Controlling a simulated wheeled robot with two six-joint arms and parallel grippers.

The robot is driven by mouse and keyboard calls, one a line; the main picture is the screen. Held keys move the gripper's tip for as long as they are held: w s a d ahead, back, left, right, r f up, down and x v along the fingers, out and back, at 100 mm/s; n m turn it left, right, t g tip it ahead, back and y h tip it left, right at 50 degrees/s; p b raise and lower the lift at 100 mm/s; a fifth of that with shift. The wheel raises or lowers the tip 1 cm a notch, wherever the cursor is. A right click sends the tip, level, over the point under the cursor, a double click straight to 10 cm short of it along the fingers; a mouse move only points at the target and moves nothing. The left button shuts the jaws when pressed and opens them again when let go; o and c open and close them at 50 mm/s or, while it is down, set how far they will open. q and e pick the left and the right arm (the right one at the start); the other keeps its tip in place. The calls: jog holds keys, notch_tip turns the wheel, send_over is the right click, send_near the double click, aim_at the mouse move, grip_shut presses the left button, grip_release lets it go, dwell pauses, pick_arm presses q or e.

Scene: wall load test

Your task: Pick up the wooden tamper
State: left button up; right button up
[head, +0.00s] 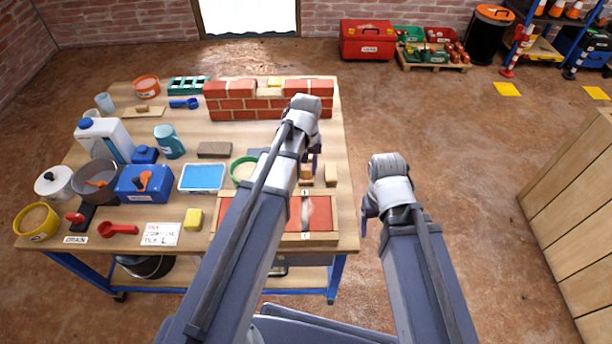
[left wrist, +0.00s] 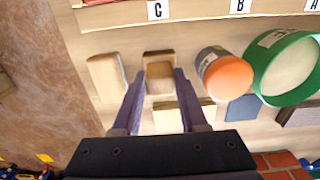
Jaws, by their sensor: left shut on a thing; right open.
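The wooden tamper (head: 306,172) is a small pale wood block at the right part of the workbench. In the left wrist view the tamper (left wrist: 159,77) sits between the fingertips of my left gripper (left wrist: 160,80). That gripper is shut on it, with one finger on each side. I cannot tell whether the tamper is clear of the bench top. In the head view my left arm hides part of this spot. My right gripper (head: 366,212) is open and empty, out past the bench's right edge.
Another wood block (head: 330,175) stands close beside the tamper. A green-rimmed round container (left wrist: 285,68) and an orange-capped container (left wrist: 226,73) stand on the other side. A low brick wall (head: 240,103) is behind, and red panels (head: 318,212) lie in front.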

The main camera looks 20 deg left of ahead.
aim_at(306, 167)
pick_arm(q)
grip_shut()
jog(key=shift+r, duration=0.1)
notch_tip(306, 167, up, 10)
jog(key=p, duration=1)
jog(key=shift+o, duration=0.4)
grip_release()
grip_shut()
